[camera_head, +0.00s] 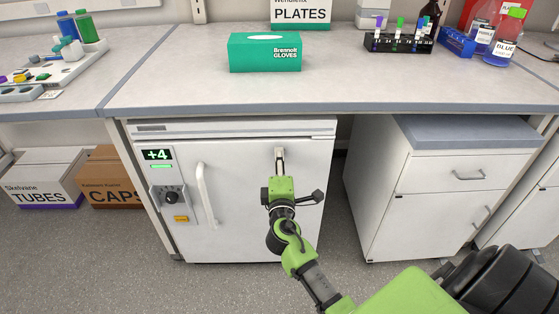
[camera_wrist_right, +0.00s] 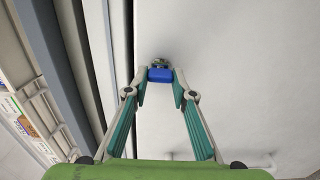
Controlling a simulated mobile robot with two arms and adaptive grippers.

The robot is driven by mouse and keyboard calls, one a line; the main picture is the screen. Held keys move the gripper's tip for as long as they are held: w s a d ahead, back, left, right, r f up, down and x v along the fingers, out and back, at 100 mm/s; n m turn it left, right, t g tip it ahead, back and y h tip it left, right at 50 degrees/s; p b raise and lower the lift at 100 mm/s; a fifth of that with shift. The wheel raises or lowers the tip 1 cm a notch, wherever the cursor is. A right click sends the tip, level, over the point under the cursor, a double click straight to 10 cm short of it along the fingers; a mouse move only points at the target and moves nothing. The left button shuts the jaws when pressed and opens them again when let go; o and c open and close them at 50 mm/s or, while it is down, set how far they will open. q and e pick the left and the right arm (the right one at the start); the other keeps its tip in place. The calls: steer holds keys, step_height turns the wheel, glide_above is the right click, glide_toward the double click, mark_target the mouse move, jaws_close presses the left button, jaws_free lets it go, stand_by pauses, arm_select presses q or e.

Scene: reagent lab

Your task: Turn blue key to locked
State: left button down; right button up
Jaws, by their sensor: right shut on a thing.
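The blue key (camera_wrist_right: 160,74) shows in the right wrist view, set against a small metal lock (camera_wrist_right: 161,62) on the white fridge door (camera_head: 239,190). My right gripper (camera_wrist_right: 160,78) is shut on the key, one fingertip on each side of its blue head. In the head view my right gripper (camera_head: 280,153) reaches to the upper right part of the door. There the gripper hides the key and lock. The lock's markings and the locked position cannot be made out. My left gripper is not in view.
The fridge has a vertical handle (camera_head: 208,195) and a control panel (camera_head: 168,188) with a +4 display at its left. A white drawer cabinet (camera_head: 430,190) stands to the right. The worktop (camera_head: 190,92) overhangs the fridge, with a green glove box (camera_head: 264,52) on it.

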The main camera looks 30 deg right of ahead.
steer(key=shift+r, duration=0.15)
steer(key=o, duration=1.1)
steer(key=shift+w, duration=0.1)
steer(key=v, duration=1.2)
